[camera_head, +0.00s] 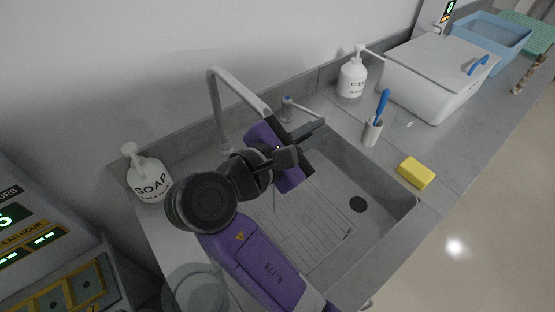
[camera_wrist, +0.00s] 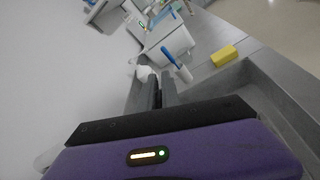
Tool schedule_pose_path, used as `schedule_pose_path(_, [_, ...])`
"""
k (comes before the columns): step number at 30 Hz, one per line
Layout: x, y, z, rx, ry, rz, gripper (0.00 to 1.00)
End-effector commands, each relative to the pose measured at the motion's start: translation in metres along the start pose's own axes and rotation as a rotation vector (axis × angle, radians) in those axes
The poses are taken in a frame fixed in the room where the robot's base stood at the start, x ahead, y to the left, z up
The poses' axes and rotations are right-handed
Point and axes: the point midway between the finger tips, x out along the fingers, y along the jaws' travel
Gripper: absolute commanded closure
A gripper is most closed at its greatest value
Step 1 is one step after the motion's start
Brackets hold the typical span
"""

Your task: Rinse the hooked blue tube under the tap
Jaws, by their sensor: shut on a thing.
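My gripper (camera_head: 310,135) is over the sink beside the tap, with its dark fingers close together. They also show in the wrist view (camera_wrist: 160,90). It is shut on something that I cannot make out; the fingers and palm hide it. The grey gooseneck tap (camera_head: 216,100) stands behind the sink, and its spout end is partly covered by my purple gripper body. A small tap lever (camera_head: 288,103) stands close beyond it. A curved blue piece (camera_head: 478,65) sits on the white box lid; I cannot tell whether it is the hooked tube or a handle.
The grey sink (camera_head: 340,235) has a ribbed floor and a dark drain. A soap bottle (camera_head: 148,178), a second pump bottle (camera_head: 352,76), a white cup (camera_head: 372,131) with a blue-handled brush, and a yellow sponge (camera_head: 416,172) surround it. A white box (camera_head: 430,85) stands farther right.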

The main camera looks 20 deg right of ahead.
Motion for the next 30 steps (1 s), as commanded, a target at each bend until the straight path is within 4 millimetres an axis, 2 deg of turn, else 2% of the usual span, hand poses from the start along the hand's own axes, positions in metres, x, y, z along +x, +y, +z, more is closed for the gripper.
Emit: schedule_pose_path(30, [0.015, 0.002, 0.004, 0.0, -0.003, -0.007, 1.0])
